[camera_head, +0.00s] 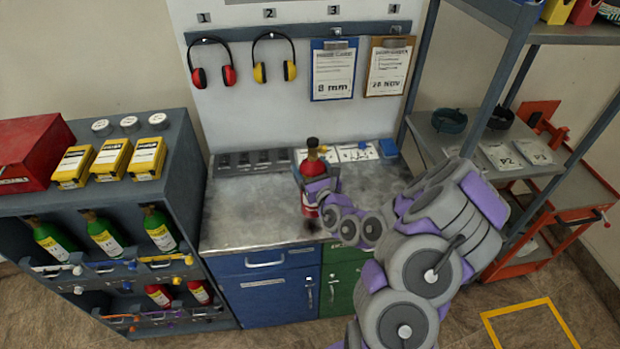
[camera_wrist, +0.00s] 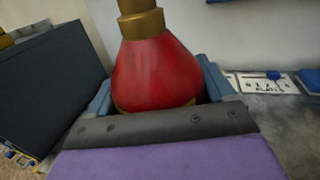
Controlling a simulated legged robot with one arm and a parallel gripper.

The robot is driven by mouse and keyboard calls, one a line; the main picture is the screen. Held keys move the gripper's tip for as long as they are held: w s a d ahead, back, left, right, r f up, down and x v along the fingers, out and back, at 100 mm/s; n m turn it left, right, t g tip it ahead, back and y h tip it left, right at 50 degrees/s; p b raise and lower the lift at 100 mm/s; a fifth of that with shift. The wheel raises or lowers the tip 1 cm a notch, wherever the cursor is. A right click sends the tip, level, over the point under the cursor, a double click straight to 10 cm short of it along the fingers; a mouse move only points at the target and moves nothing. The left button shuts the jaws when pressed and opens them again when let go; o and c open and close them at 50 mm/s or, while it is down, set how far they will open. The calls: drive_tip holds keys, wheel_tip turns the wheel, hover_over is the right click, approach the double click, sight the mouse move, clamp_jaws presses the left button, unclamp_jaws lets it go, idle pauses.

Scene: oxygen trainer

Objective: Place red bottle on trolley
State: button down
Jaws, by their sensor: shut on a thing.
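A red bottle (camera_head: 312,163) with a brass neck stands roughly upright in front of the metal workbench top. My gripper (camera_head: 317,186) is shut around its body. In the wrist view the bottle's red shoulder (camera_wrist: 155,70) and brass neck rise between my two blue-grey fingers (camera_wrist: 158,92). Its lower part is largely hidden by my gripper, and I cannot tell whether its base touches the bench. The red-orange trolley (camera_head: 578,200) stands at the far right, behind the grey shelf rack and apart from the bottle. My arm hides part of the space between them.
The workbench (camera_head: 250,205) has blue and green cabinets below. A left shelf (camera_head: 195,160) holds green and red bottles, yellow boxes and a red case (camera_head: 30,150). The grey rack (camera_head: 455,140) stands before the trolley. A yellow floor square (camera_head: 530,306) lies at lower right.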

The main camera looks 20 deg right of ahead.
drive_tip(key=b, duration=0.3)
drive_tip(key=shift+w+d, duration=0.1)
drive_tip(key=shift+w, duration=0.15)
drive_tip(key=w+d+b, duration=0.4)
drive_tip(key=w, duration=0.2)
drive_tip(key=shift+w+d+f, duration=0.15)
drive_tip(key=shift+f, duration=0.15)
wheel_tip(320, 180, down, 4)
drive_tip(key=b, duration=0.4)
drive_tip(key=shift+w+r, duration=0.1)
drive_tip(key=shift+r, duration=0.15)
unclamp_jaws()
